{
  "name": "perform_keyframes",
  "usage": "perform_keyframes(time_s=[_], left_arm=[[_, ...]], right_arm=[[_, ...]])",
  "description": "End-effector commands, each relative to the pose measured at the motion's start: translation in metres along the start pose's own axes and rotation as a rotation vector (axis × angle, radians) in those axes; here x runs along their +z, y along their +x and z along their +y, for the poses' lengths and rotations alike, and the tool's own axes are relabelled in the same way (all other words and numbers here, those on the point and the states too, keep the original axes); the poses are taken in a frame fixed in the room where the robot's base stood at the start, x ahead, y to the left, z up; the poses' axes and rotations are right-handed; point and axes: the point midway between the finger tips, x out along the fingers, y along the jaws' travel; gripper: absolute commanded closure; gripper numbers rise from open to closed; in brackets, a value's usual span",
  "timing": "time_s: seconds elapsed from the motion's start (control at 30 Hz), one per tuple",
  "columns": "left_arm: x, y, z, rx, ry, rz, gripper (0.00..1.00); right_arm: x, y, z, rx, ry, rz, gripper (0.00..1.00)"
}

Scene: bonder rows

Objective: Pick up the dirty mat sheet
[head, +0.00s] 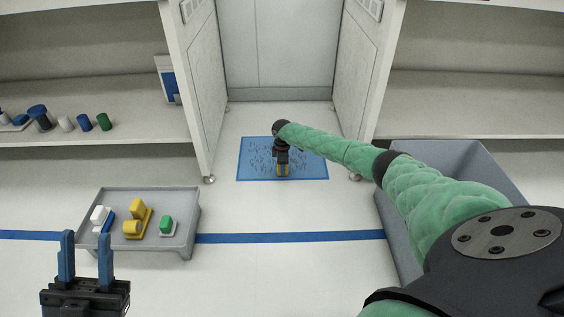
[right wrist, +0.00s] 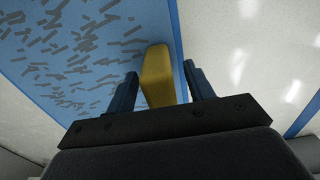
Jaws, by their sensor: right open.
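The dirty mat sheet (head: 310,170) is a blue sheet with dark grey marks, lying flat on the floor between two white cabinet walls. It fills the left of the right wrist view (right wrist: 70,50). A yellow tab (right wrist: 158,75) stands at the mat's edge; it also shows in the head view (head: 281,171). My right gripper (head: 282,163) is over the mat's near part, its open fingers on either side of the yellow tab with gaps visible. Whether the tab is joined to the mat is unclear. My left gripper (head: 86,240) is open and empty at lower left.
A grey cart (head: 150,193) with yellow, white and green items stands at left. A grey bin (head: 455,152) is at right, partly behind my right arm. Shelves with small containers (head: 65,124) line the left.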

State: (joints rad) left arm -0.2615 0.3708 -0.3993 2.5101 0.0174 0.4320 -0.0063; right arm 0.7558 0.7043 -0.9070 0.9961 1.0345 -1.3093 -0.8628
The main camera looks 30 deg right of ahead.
Motion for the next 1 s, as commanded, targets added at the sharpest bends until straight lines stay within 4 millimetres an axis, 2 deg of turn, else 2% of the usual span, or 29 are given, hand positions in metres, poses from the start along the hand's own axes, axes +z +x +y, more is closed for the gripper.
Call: perform_keyframes(time_s=[0.17, 0.43, 0.77, 0.9, 1.0], left_arm=[[0.0, 0.0, 0.0, 0.0, 0.0, 0.0, 0.64], [-0.001, 0.0, 0.0, -0.001, -0.001, 0.0, 0.64], [-0.002, 0.001, 0.0, 0.0, 0.001, 0.002, 0.64], [-0.009, 0.007, 0.0, 0.0, 0.008, 0.023, 0.64], [-0.021, 0.003, 0.008, -0.053, -0.013, 0.048, 0.64]], right_arm=[[0.0, 0.0, 0.0, 0.0, 0.0, 0.0, 0.47], [0.0, 0.0, 0.0, -0.001, 0.0, 0.0, 1.0], [0.0, -0.002, 0.0, -0.001, 0.0, 0.0, 1.0], [0.0, -0.013, 0.0, -0.001, 0.0, 0.0, 1.0], [0.0, -0.026, 0.0, -0.001, 0.001, 0.0, 1.0]])
